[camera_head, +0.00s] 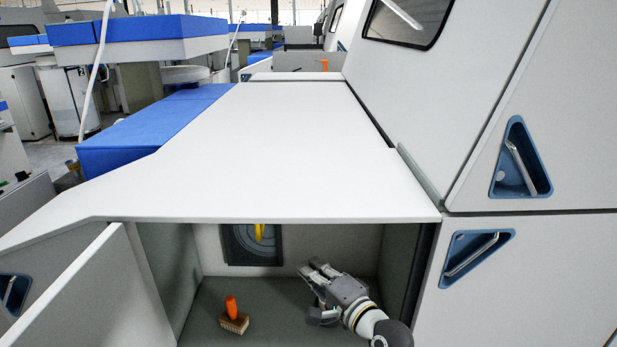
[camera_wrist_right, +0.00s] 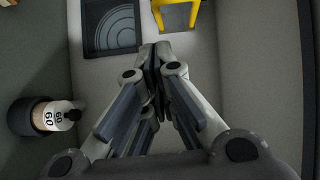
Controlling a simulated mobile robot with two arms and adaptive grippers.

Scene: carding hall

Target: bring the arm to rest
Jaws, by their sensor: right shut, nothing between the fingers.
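My right gripper (camera_head: 310,270) is inside an open compartment under the white machine top, on its right side. Its fingers are shut and empty, with the arm coming in from the lower right. In the right wrist view the closed fingers (camera_wrist_right: 155,58) point toward a wall with a dark panel (camera_wrist_right: 111,25) and a yellow part (camera_wrist_right: 177,14). No object touches the fingertips. My left gripper is not in view.
A brush with an orange handle (camera_head: 231,307) stands on the compartment floor, left of my gripper. The compartment's door (camera_head: 85,295) is open at left. A dark round object marked "60" (camera_wrist_right: 45,118) is beside the gripper in the wrist view. The white top (camera_head: 240,150) is clear.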

